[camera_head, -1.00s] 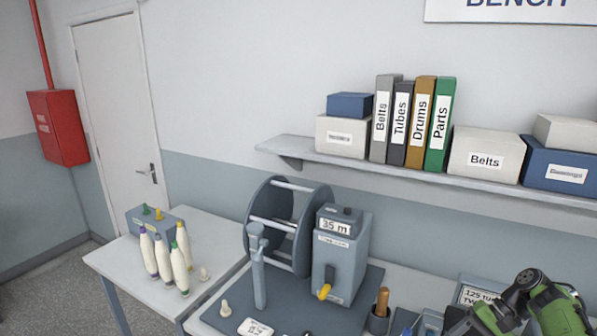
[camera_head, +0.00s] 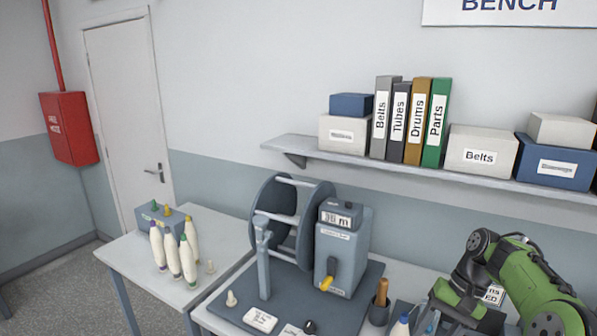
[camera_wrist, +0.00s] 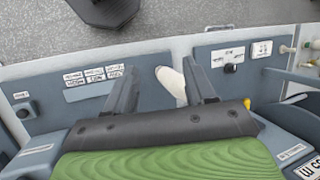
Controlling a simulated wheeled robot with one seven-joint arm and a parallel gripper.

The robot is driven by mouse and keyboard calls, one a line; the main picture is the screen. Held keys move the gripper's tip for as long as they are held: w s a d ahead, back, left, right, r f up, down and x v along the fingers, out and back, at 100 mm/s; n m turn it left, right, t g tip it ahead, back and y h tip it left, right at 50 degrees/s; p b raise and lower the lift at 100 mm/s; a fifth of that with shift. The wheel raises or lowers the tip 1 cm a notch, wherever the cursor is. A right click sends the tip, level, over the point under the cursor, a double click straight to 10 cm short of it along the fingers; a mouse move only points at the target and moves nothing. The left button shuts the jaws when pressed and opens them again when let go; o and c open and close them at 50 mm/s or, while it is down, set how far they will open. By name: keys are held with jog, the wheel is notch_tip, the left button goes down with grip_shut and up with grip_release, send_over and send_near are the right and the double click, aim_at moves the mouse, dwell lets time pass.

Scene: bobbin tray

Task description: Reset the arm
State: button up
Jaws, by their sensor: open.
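My arm (camera_head: 525,275), green and dark grey, is at the right of the head view. My gripper (camera_wrist: 160,82) is open in the wrist view, its two dark fingers apart. A white bobbin (camera_wrist: 172,84) shows between the fingers, nearer the right one; it appears to lie below them, and its lower end is hidden by the gripper. A white bobbin with a blue tip (camera_head: 400,327) shows at the bottom edge of the head view. I cannot tell whether these are the same one.
Several white bobbins with coloured tips (camera_head: 172,256) stand on the left side table (camera_head: 135,260). A grey winder with a reel (camera_head: 290,215) and a counter box (camera_head: 340,255) stands on the bench. A shelf (camera_head: 300,150) with boxes and binders runs above.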

jog(key=s+a+r+n+t+h+b, duration=0.1)
jog(key=s+a+r+n+t+h, duration=0.1)
jog(key=s+a+r+h, duration=0.3)
jog(key=s+a+r+n+t+b, duration=0.1)
jog(key=s+a+r, duration=0.2)
jog(key=s+a, duration=0.4)
jog(key=s+a+f+n+t+b, duration=0.1)
jog(key=s+f+t, duration=0.2)
jog(key=s, duration=0.9)
jog(key=shift+f+n+t, duration=0.25)
jog(key=shift+n+t, duration=0.05)
jog(key=shift+t, duration=0.3)
jog(key=shift+s+a, duration=0.1)
jog(key=shift+s, duration=0.05)
